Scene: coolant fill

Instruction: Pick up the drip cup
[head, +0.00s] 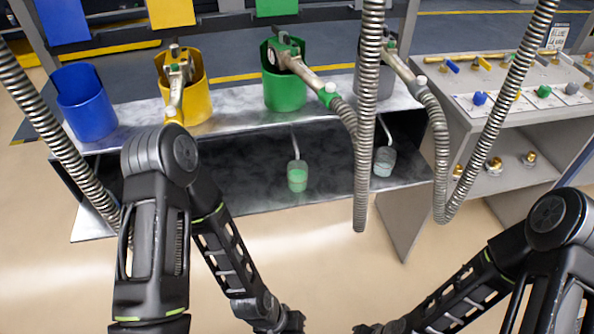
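A small clear drip cup with green contents (297,178) stands on the dark lower shelf below the green holder. A thin spout or rod rises above it. A second small cup, greyish (384,161), stands on the same shelf further right, partly behind a hanging hose. My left gripper (292,321) is at the bottom edge, below and apart from the green-filled cup. My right gripper (366,328) is at the bottom edge to its right, also apart from both cups. Both grippers are small, dark and partly cut off, so their finger state is unclear.
Blue (86,104), yellow (195,103) and green (284,91) holders stand on the upper shelf (232,117), some with nozzles. Metal hoses (367,130) hang in front. A grey bench (480,130) with valves is on the right. Floor before the shelf is clear.

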